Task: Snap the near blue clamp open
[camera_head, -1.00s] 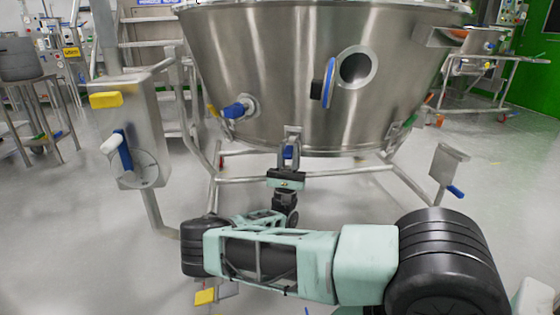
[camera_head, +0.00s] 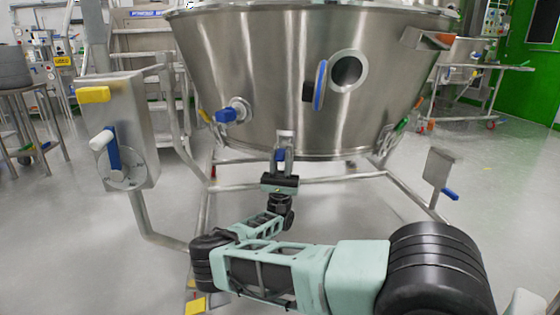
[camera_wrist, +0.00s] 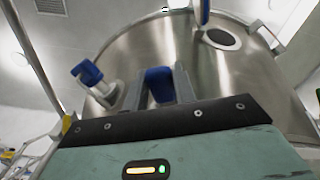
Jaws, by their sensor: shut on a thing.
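The near blue clamp (camera_head: 280,154) sits at the bottom front rim of the large steel bowl (camera_head: 270,75), under a small metal bracket. My gripper (camera_head: 284,151) reaches up to it from below, with a finger on each side. In the wrist view the blue clamp (camera_wrist: 159,84) shows between the two fingers of my gripper (camera_wrist: 158,80), which are shut on it. The fingers and the rim hide part of the clamp. Whether its lever is raised or flat is too small to tell.
A blue-handled fitting (camera_head: 233,111) and a round port (camera_head: 348,70) with a blue-edged disc (camera_head: 320,85) stick out of the bowl. A steel box (camera_head: 121,130) with a lever stands at left. Frame tubes (camera_head: 335,181) run below the bowl.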

